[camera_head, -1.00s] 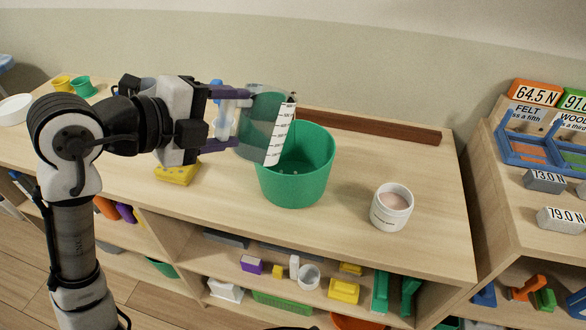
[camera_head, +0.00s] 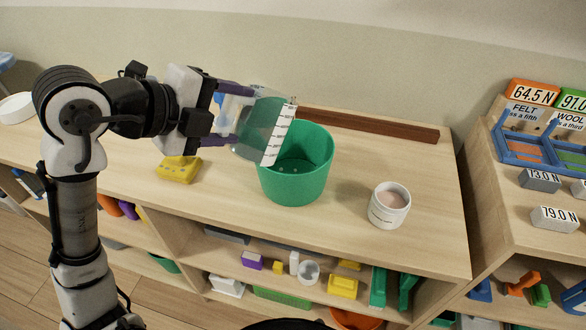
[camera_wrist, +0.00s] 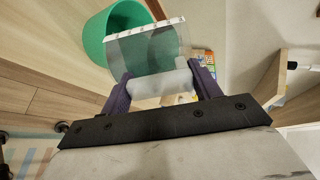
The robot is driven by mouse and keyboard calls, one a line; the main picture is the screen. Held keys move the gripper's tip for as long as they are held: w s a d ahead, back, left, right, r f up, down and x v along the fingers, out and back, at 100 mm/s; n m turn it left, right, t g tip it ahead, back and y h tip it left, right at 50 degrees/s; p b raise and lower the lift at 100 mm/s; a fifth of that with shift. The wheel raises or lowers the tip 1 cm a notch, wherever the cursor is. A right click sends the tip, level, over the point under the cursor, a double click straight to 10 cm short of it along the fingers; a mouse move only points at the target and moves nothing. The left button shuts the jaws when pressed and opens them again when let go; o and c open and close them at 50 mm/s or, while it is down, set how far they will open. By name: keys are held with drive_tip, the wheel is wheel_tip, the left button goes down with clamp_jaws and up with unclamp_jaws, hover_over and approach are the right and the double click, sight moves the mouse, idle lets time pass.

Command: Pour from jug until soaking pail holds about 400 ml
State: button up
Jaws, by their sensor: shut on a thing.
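The clear jug (camera_head: 262,130) with a white marked scale strip is in my gripper (camera_head: 232,112), tilted to the right in the head view. My gripper is shut on its handle side. The jug's upper right edge is above and beside the left rim of the green soaking pail (camera_head: 296,178), which stands upright on the bench top. In the wrist view the jug (camera_wrist: 148,55) lies between the purple fingers (camera_wrist: 160,92), and the green pail (camera_wrist: 98,35) is beyond it at upper left. I cannot make out any stream or a water level in the pail.
A white tub with pinkish contents (camera_head: 390,205) stands right of the pail. A yellow block (camera_head: 178,169) lies on the left. A dark brown bar (camera_head: 370,125) runs along the back. The bench front between block and tub is clear.

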drive_tip(key=shift+w+d+r+g+y+p, duration=0.15)
drive_tip(key=shift+r+g+y+p, duration=0.15)
drive_tip(key=shift+r+p, duration=0.35)
drive_tip(key=shift+f+p, duration=0.1)
drive_tip(key=shift+p, duration=0.2)
drive_tip(key=shift+f+y, duration=0.15)
drive_tip(key=shift+y, duration=0.15)
drive_tip(key=shift+g, duration=0.3)
drive_tip(key=shift+w+d+r+y+p, duration=0.25)
drive_tip(key=shift+r+y+p, duration=0.2)
drive_tip(key=shift+p, duration=0.3)
drive_tip(key=shift+d+g, duration=0.1)
drive_tip(key=shift+g, duration=0.2)
drive_tip(key=shift+f, duration=0.1)
